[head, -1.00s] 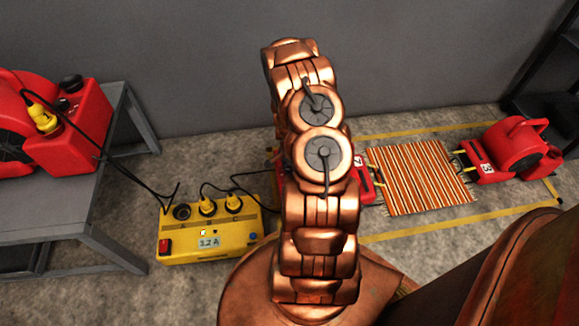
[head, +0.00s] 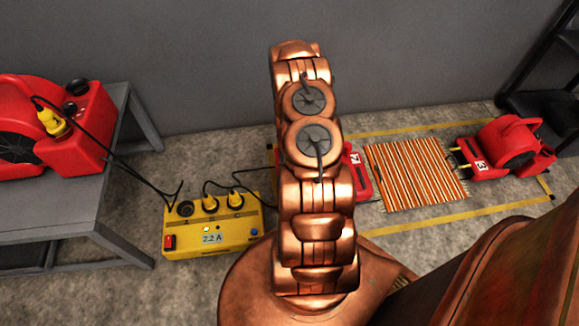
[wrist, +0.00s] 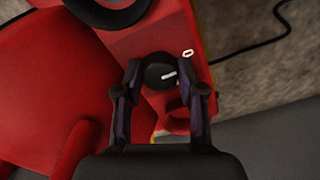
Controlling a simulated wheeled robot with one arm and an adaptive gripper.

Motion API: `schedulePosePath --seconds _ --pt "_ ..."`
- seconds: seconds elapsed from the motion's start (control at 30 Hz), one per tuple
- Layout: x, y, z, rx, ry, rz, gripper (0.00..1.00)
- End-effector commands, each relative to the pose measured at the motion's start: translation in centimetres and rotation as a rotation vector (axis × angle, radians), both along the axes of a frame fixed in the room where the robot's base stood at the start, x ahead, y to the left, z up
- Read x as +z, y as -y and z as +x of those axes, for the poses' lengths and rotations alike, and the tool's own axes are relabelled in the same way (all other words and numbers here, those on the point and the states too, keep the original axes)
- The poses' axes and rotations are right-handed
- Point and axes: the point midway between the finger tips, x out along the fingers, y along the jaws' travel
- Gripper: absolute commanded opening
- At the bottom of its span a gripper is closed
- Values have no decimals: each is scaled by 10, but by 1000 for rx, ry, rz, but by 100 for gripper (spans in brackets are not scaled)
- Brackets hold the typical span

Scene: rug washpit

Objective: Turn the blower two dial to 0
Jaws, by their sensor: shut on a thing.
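In the wrist view, a round black dial (wrist: 157,71) with a white pointer line sits on a red blower housing (wrist: 135,42). The pointer aims right and slightly up; a white 0 mark (wrist: 188,52) lies up and right of the dial. My gripper (wrist: 161,74) is shut on the dial, one finger on each side. In the head view, blower two (head: 357,174) is red and mostly hidden behind my arm; its dial and my fingertips are hidden there.
A striped rug (head: 415,174) lies between blower two and blower three (head: 500,148). A grey table (head: 62,208) at left carries another red blower (head: 85,130). A dark shelf (head: 545,90) stands at right.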

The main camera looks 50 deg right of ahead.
Motion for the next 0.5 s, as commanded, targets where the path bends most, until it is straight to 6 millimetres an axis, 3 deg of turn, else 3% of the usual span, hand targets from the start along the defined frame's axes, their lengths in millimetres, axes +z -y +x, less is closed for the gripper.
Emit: schedulePosePath --seconds 0.47,0.5 --pt "1 2 2 18 5 -4 4" --pt "1 1 2 18 5 -4 40"
